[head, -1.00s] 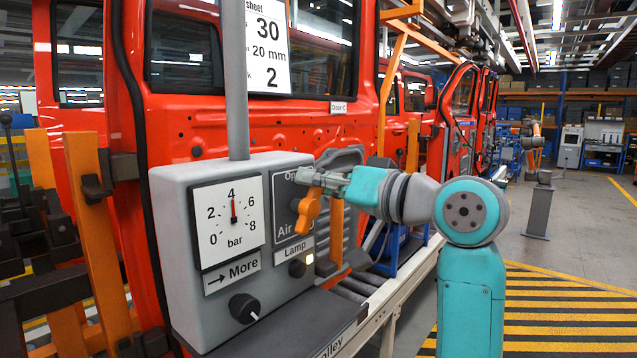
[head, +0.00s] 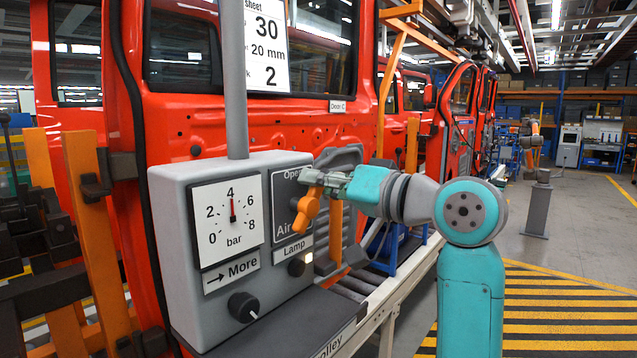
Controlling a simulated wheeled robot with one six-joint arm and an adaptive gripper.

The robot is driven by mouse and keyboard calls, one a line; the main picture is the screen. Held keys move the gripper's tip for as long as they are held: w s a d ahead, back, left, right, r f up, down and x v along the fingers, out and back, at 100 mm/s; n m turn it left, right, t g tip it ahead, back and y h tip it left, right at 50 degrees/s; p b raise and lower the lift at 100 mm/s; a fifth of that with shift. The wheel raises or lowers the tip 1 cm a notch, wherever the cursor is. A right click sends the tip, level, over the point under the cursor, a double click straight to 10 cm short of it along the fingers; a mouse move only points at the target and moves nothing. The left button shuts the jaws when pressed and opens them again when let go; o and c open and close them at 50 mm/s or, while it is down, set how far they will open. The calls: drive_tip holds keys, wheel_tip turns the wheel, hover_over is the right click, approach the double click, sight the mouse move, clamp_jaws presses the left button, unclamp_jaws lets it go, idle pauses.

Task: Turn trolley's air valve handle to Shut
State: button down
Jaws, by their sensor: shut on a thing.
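The trolley's grey control box (head: 185,300) stands at the left of centre in the head view. On its right side is a dark air valve plate (head: 283,185), with "Ope..." at the top and "Air" lower down, partly hidden by my gripper and the handle. The orange valve handle (head: 306,211) slants from upper right down to lower left in front of the plate. My gripper (head: 313,178) reaches in from the right and is shut on the handle's upper end. Any "Shut" label is hidden or unreadable.
The box also carries a bar gauge (head: 228,221) with its needle near 4, a black knob (head: 244,307) and a lit lamp (head: 309,257). A grey post (head: 236,90) rises above it. Red doors (head: 300,118) stand close behind. Striped floor lies at right.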

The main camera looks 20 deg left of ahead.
drive_tip(key=c, duration=1.3)
unclamp_jaws()
drive_tip(key=shift+s, duration=0.1)
